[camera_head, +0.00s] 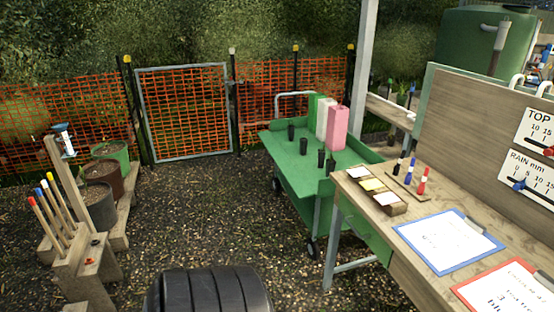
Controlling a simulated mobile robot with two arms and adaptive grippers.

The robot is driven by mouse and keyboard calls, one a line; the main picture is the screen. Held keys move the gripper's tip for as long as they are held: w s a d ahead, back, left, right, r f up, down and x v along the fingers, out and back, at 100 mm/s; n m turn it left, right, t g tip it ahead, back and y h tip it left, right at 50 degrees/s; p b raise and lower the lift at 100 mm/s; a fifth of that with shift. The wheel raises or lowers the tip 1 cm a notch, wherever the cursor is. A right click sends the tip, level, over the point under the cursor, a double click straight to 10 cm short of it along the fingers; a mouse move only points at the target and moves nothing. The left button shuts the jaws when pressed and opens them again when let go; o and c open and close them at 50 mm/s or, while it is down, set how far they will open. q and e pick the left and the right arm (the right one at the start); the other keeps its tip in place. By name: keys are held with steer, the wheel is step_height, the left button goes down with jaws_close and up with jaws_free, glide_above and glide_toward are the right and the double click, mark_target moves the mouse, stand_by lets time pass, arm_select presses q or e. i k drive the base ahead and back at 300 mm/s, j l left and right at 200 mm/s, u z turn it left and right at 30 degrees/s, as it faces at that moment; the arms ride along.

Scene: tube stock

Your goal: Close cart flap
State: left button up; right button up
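The green cart (284,160) stands in the middle of the picture on wheels, with a pale push handle at its far end. Several small black pots and three upright blocks, green, white and pink, stand on its top. Neither of my grippers is in view.
The wooden bench (408,216) at right, bearing clipboards, markers and small boxes, stands close to the cart's near end. A wooden stand (84,268) and planters are at left. Open gravel (205,215) lies left of the cart. An orange mesh fence and gate (184,110) close the back.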

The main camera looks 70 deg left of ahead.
mark_target(299, 185)
steer(key=u, duration=1.95)
steer(key=i+j, duration=0.3)
steer(key=i, duration=0.15)
steer(key=i+j+u, duration=0.1)
steer(key=i+j, duration=0.15)
steer(key=i, duration=0.15)
steer(key=i+j, duration=0.25)
steer(key=i, duration=0.2)
steer(key=i+j, duration=0.25)
steer(key=i, duration=0.2)
steer(key=i+j+u, duration=0.1)
steer(key=i+j, duration=0.15)
steer(key=i, duration=0.2)
